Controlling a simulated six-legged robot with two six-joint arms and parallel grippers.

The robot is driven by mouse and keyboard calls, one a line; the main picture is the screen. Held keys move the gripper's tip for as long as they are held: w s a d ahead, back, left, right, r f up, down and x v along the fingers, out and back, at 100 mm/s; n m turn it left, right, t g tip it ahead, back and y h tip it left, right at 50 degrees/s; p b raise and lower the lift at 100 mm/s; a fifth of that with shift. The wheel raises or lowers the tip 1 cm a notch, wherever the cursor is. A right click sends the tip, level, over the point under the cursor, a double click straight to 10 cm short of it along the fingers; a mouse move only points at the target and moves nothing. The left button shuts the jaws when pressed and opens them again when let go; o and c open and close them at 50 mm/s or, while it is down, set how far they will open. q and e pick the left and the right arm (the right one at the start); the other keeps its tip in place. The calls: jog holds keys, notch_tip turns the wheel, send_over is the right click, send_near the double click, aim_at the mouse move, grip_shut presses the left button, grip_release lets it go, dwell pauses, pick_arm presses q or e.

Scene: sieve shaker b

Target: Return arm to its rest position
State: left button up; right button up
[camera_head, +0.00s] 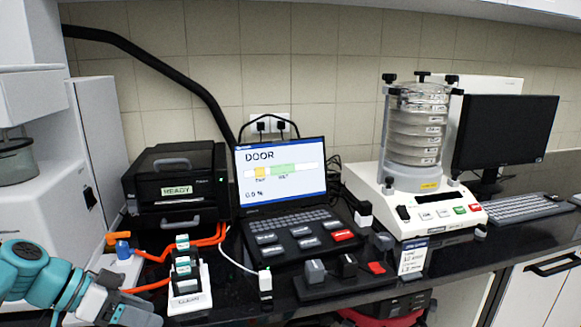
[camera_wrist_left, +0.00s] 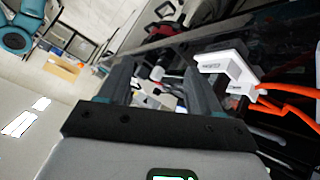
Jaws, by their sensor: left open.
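My left arm comes in at the lower left of the head view, and its gripper (camera_head: 138,316) is at the bottom edge, partly cut off. It is in front of and to the left of a white rack (camera_head: 190,303) that holds several small dark blocks. In the left wrist view my left gripper (camera_wrist_left: 160,70) has its two dark fingers apart. I see nothing clearly held between them; the dark counter and small items show behind. A white part (camera_wrist_left: 228,72) with orange cables lies to the right of the fingers. My right gripper is in neither view.
A sieve shaker (camera_head: 417,140) stands on the counter beside a monitor (camera_head: 505,133). A laptop (camera_head: 283,180) reading DOOR and a black device (camera_head: 174,187) labelled READY stand left of it. Orange cables (camera_head: 152,285) run near my left gripper. Small blocks (camera_head: 315,271) line the front edge.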

pick_arm(q)
jog(key=s+d+f+n+g+y+p, duration=0.1)
jog(key=d+f+n+y, duration=0.15)
jog(key=f, duration=0.95)
jog(key=s+d+f+n+g+y+p, duration=0.1)
jog(key=s+d+f+n, duration=0.2)
jog(key=f, duration=0.9)
jog(key=s+d+f+n+p, duration=0.1)
jog(key=s+d+f+n, duration=0.1)
jog(key=s+d+f, duration=0.2)
jog(key=s+d+f+n+g+y, duration=0.1)
jog(key=s+d+f+n, duration=0.1)
jog(key=s+d+f, duration=0.3)
jog(key=s+f, duration=0.4)
jog(key=s, duration=0.4)
jog(key=shift+n+p, duration=0.35)
jog(key=shift+p, duration=0.05)
jog(key=shift+y, duration=0.25)
